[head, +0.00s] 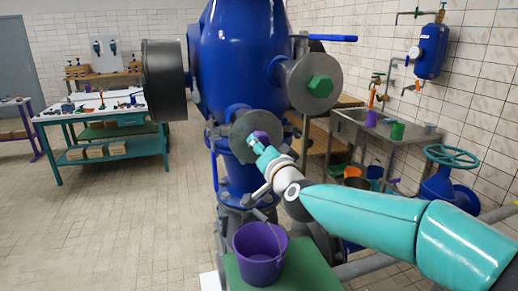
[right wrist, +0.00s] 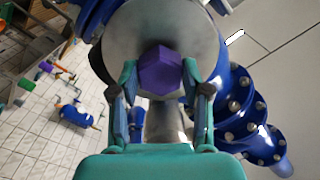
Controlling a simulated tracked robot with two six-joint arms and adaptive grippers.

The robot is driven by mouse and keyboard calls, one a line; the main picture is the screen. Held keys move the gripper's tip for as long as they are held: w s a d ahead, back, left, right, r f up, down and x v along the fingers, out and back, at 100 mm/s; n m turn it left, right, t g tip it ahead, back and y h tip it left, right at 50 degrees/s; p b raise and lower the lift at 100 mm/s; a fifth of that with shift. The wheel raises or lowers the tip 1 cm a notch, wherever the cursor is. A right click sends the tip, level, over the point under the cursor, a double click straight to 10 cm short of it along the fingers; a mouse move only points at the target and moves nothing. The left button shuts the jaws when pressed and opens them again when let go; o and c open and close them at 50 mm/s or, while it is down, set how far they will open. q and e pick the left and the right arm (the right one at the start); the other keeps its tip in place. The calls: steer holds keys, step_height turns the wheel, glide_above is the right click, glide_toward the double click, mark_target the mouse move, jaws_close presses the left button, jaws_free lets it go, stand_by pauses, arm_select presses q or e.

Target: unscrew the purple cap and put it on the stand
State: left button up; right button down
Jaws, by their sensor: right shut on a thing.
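The purple cap (right wrist: 160,70) is a faceted plug in the middle of a round grey flange (right wrist: 112,38) on the blue pump. In the head view the cap (head: 260,135) shows just past my right gripper (head: 257,146), on the lower grey flange (head: 240,124). In the right wrist view my right gripper (right wrist: 160,90) has its two teal fingers on either side of the cap, shut on it. The cap is at the flange; I cannot tell how far it is screwed in. My left gripper is not in view. I cannot make out a separate cap stand.
A purple bucket (head: 259,258) stands on a green platform (head: 310,262) below the flange. A green hex cap (head: 320,86) sits on the upper right flange. A sink bench (head: 375,130) and a teal valve wheel (head: 452,156) are at the right. The tiled floor at left is clear.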

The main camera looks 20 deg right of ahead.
steer(key=s, duration=0.4)
steer(key=shift+s+d+r+b, duration=0.1)
steer(key=shift+s+d+b, duration=0.15)
steer(key=shift+s+b, duration=0.1)
steer(key=c, duration=1.7)
jaws_free()
steer(key=shift+w, duration=0.2)
steer(key=o, duration=0.3)
steer(key=shift+s, duration=0.1)
